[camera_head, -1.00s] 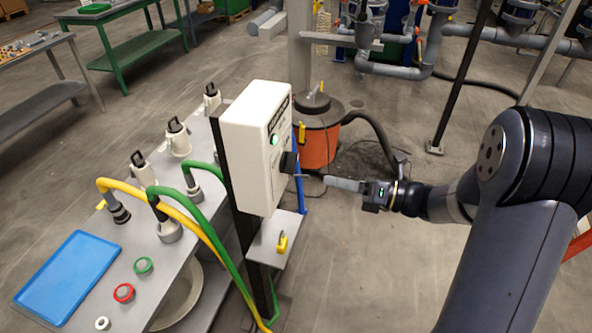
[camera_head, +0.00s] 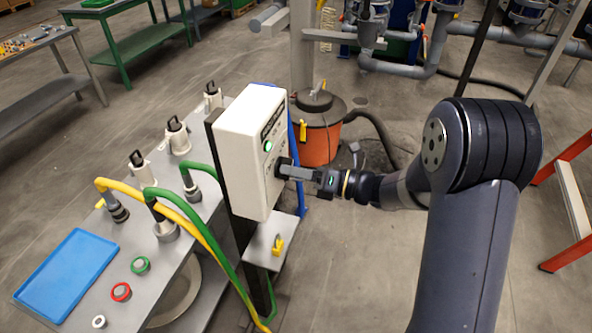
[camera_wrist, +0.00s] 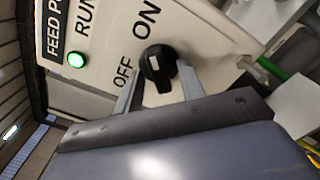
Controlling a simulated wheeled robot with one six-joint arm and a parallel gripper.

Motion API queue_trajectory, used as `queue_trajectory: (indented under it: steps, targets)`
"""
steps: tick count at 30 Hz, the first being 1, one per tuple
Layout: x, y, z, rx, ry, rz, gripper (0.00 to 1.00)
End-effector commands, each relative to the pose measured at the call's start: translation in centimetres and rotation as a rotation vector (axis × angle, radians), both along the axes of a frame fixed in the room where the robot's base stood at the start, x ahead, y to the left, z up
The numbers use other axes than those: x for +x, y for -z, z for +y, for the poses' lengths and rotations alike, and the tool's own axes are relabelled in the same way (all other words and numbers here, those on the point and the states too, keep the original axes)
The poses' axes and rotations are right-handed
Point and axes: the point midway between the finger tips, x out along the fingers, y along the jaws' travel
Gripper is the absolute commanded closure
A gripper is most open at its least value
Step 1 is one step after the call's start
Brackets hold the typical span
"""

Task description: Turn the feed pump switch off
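The feed pump switch is a black rotary knob (camera_wrist: 158,66) on the front of a white control box (camera_head: 246,150). In the wrist view the labels ON and OFF are printed beside it, and a green RUN lamp (camera_wrist: 76,60) is lit. I cannot tell for certain which label the knob points to. My gripper (camera_wrist: 160,74) is at the panel with one finger on each side of the knob. The fingers look spread, with small gaps beside the knob. In the head view my gripper (camera_head: 286,171) hides most of the knob, and the green lamp (camera_head: 267,146) is also lit.
The box stands on a dark post beside a grey bench with a blue tray (camera_head: 68,277), green and yellow hoses, and red and green round parts. A small shelf with a yellow item (camera_head: 278,245) is below the box. An orange drum (camera_head: 316,143) stands behind.

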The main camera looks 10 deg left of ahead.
Motion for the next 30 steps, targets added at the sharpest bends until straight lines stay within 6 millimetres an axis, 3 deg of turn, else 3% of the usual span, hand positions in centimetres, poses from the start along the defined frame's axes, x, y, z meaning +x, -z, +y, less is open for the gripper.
queue_trajectory:
  steps: [13, 23, 30]
  targets:
    - [0.00, 0.00, -0.04, 0.000, 0.000, 0.000, 0.99]
    - [0.00, 0.11, -0.04, -0.002, 0.000, -0.022, 1.00]
    - [0.03, 0.33, -0.03, -0.010, -0.001, -0.135, 1.00]
